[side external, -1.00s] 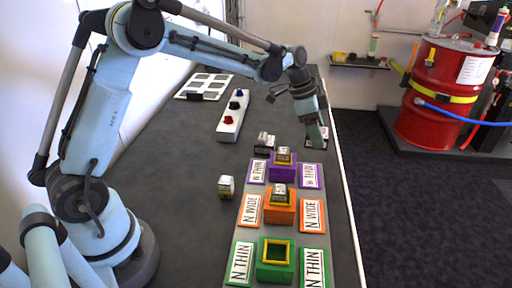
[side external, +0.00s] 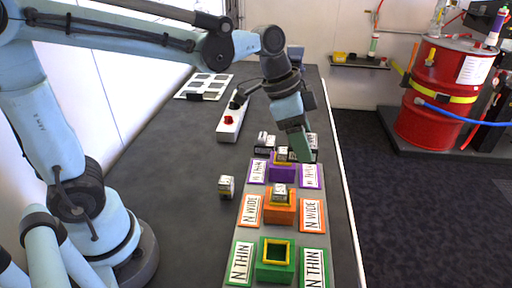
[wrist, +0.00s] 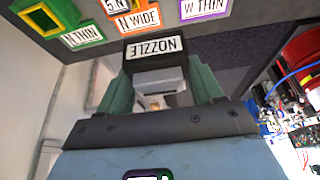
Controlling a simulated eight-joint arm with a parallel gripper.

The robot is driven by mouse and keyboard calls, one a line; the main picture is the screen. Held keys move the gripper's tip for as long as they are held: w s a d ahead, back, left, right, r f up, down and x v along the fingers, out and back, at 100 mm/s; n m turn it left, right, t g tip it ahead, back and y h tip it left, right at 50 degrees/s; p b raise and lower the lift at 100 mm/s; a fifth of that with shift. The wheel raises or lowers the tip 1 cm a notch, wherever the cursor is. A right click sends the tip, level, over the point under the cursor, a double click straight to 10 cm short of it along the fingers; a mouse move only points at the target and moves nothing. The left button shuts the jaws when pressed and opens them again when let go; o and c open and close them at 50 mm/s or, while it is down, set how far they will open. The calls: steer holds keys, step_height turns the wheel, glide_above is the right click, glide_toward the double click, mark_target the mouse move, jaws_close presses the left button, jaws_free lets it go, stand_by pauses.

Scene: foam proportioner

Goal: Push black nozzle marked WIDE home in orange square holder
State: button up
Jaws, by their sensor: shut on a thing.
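The orange square holder (side external: 280,212) stands in the middle of the grey strip, between N WIDE labels. A small silver-topped piece (side external: 280,190) sits in its top; how deep it is seated I cannot tell. In the wrist view the orange holder (wrist: 112,8) is cut off by the top edge. My gripper (wrist: 160,88) is shut on a black block marked NOZZLE (wrist: 155,48); no WIDE marking is readable on it. In the side view my gripper (side external: 302,156) is beside the purple holder, behind and right of the orange one, and mostly hides its load.
The purple holder (side external: 282,172) also bears a piece. The green holder (side external: 275,270) at the front has an empty yellow-rimmed opening. A loose block (side external: 226,187) stands left of the strip. Behind are a black block (side external: 265,143) and a white knobbed bar (side external: 231,125).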

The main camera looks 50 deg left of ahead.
glide_above(284, 189)
steer(key=shift+s+a+f, duration=0.15)
steer(key=shift+s+a, duration=0.1)
steer(key=shift+a, duration=0.05)
steer(key=shift+f, duration=3.8)
steer(key=shift+f, duration=0.25)
steer(key=o, duration=1.2)
steer(key=shift+c, duration=0.2)
steer(key=shift+o, duration=0.5)
steer(key=shift+r, duration=0.1)
steer(key=shift+r, duration=2.95)
